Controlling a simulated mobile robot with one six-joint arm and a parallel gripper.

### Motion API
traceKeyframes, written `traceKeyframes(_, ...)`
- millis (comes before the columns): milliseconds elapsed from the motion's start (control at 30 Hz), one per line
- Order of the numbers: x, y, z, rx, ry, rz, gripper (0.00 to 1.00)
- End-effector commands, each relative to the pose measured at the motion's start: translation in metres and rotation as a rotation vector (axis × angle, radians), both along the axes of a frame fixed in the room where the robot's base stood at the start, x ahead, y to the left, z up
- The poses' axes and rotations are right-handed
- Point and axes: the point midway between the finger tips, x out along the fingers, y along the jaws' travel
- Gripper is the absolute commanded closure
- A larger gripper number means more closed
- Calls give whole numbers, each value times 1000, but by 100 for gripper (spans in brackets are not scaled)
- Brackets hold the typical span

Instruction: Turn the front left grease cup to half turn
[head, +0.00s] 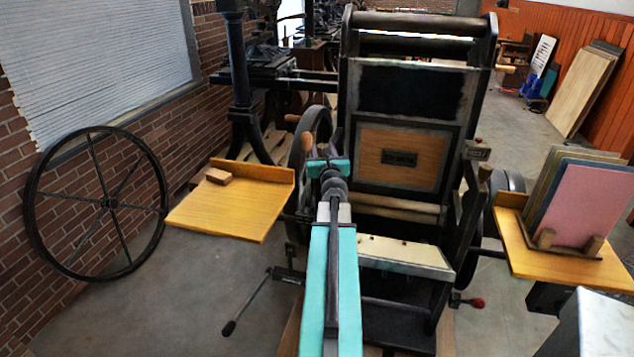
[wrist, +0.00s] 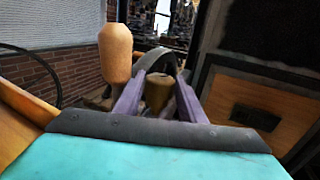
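In the wrist view a brass-coloured grease cup (wrist: 157,91) with a round top stands between the two purple fingers of my gripper (wrist: 160,88). The fingers are spread on either side of the cup, close to its sides. I cannot tell whether they touch it. In the head view my gripper (head: 326,146) is at the left side of the press (head: 408,190), with my arm reaching up to it from below. The cup is not clear in the head view. I see no mark that shows how far it is turned.
A pale wooden handle (wrist: 115,55) rises just left of my fingers in the wrist view. A wooden side table (head: 230,208) with a small block lies left of the press. A lever (head: 247,301) sticks out low at the left. Open floor lies at the lower left.

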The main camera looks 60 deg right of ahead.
Motion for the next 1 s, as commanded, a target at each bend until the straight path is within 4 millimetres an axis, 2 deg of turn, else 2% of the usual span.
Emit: traceKeyframes(1000,0,-2,2,1,2,314,61)
